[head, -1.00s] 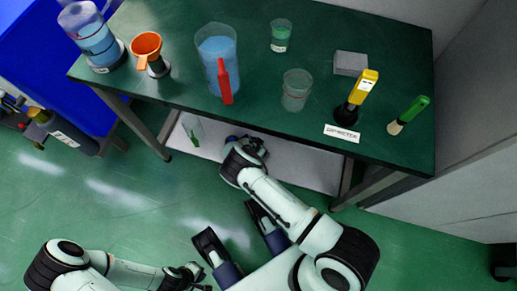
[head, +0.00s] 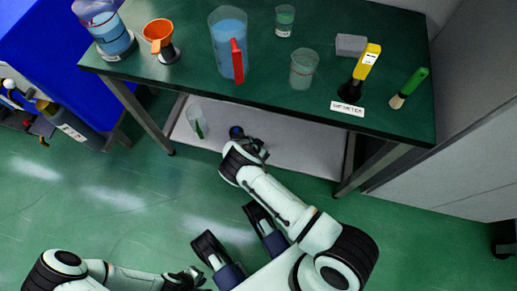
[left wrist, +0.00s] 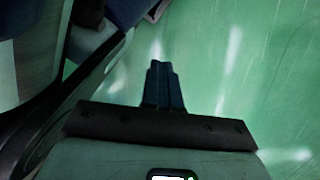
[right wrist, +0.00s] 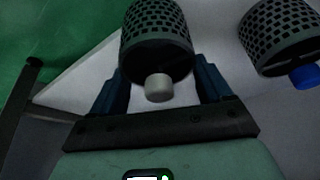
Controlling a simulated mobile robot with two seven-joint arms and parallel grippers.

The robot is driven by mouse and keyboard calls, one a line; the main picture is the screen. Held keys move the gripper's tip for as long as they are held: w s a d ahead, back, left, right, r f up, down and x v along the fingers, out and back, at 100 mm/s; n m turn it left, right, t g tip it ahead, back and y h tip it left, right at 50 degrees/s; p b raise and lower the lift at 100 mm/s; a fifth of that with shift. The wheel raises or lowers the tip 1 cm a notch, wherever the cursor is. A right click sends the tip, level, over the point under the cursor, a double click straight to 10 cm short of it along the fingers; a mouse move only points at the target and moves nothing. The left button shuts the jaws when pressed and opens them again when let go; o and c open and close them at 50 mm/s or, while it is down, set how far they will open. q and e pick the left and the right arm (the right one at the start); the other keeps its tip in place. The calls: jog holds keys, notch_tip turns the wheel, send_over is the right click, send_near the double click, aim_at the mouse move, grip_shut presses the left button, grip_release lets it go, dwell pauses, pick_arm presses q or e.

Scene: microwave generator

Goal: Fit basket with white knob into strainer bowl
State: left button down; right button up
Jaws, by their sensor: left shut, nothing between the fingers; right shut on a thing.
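The basket with white knob is a dark perforated cylinder (right wrist: 155,30) with a pale knob (right wrist: 158,88), seen in the right wrist view. My right gripper (right wrist: 158,80) is shut on it, one finger on each side; the gripper also shows in the head view (head: 258,150) over the low shelf. A second dark basket with a blue knob (right wrist: 285,40) is just right of it in the right wrist view. My left gripper (left wrist: 162,68) is shut and empty above the floor, low in the head view. I cannot identify the strainer bowl for certain; an orange funnel-like bowl (head: 158,32) stands on the tabletop.
The green table (head: 190,75) holds a blue-liquid pitcher (head: 228,50), a bottle (head: 103,30), beakers (head: 303,68), a grey block (head: 351,45), a yellow meter (head: 366,62) and a green-handled brush (head: 410,87). A glass (head: 196,120) stands on the white low shelf (head: 300,155).

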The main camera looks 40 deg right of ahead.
jog(key=o, duration=1)
pick_arm(q)
jog(key=w+d+r+t+p, duration=0.1)
jog(key=w+r+t+p, duration=0.2)
jog(key=w, duration=0.6)
notch_tip(320, 180, up, 3)
jog(key=shift+f+m+p, duration=0.15)
jog(key=shift+m+p, duration=0.15)
jog(key=shift+p, duration=0.5)
pick_arm(e)
jog(key=shift+o, duration=0.2)
jog(key=v, duration=1.3)
jog(key=shift+r, duration=0.2)
pick_arm(q)
jog(key=shift+d, duration=0.1)
pick_arm(e)
jog(key=shift+d, duration=0.1)
